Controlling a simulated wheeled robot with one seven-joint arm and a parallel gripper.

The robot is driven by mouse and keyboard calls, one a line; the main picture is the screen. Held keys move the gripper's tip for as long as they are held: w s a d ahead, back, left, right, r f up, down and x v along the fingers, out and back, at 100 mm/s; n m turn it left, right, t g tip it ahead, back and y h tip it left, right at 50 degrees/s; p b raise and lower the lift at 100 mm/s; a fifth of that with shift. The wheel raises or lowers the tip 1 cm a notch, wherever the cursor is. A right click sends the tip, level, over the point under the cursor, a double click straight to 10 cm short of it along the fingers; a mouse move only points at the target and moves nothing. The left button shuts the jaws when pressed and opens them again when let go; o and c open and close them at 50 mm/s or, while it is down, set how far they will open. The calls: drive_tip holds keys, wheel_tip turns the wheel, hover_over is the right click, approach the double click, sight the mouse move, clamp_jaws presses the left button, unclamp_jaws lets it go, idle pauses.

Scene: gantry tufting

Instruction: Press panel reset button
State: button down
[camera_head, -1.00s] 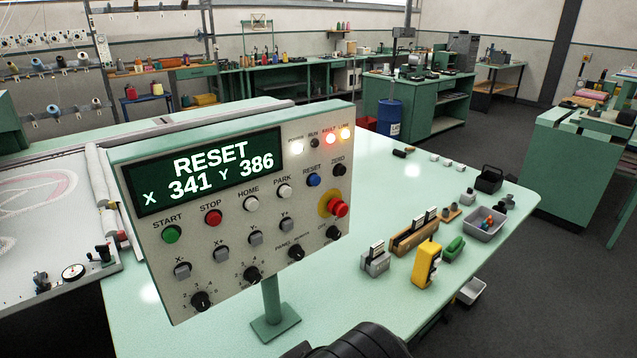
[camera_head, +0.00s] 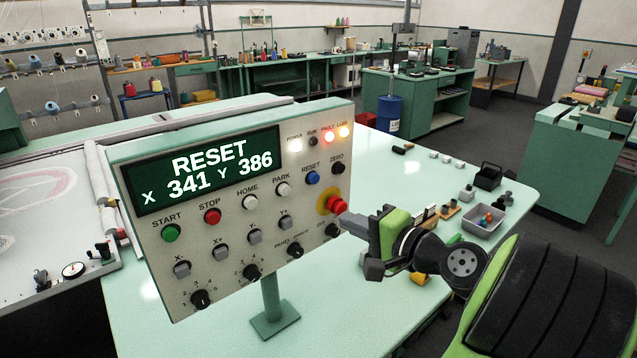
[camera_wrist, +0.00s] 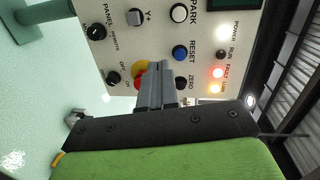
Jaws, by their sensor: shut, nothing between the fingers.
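The control panel (camera_head: 229,300) stands upright on a post on the green table; its display reads RESET, X 341, Y 386. The blue button labelled RESET (camera_head: 312,178) is in the panel's upper right area, and it also shows in the wrist view (camera_wrist: 180,53). A red emergency knob (camera_head: 337,205) on a yellow ring is below it. My gripper (camera_head: 345,221) is shut and empty, at the panel's right side near the red knob and below the blue button. In the wrist view the shut fingers (camera_wrist: 154,66) cover part of the red knob. I cannot tell whether they touch it.
The black ZERO button (camera_head: 338,168) is right of the blue button. A grey tray (camera_head: 483,222) and small tools lie on the table to the right. A blue drum (camera_head: 389,116) stands behind.

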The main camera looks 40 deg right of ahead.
drive_tip(key=s+d+r+m, duration=0.1)
drive_tip(key=s+d+r+m+t+h, duration=0.1)
drive_tip(key=d, duration=0.1)
drive_tip(key=shift+s+t, duration=0.15)
drive_tip(key=shift+t, duration=0.15)
drive_tip(key=p, duration=0.1)
approach(315, 179)
drive_tip(key=w, duration=0.7)
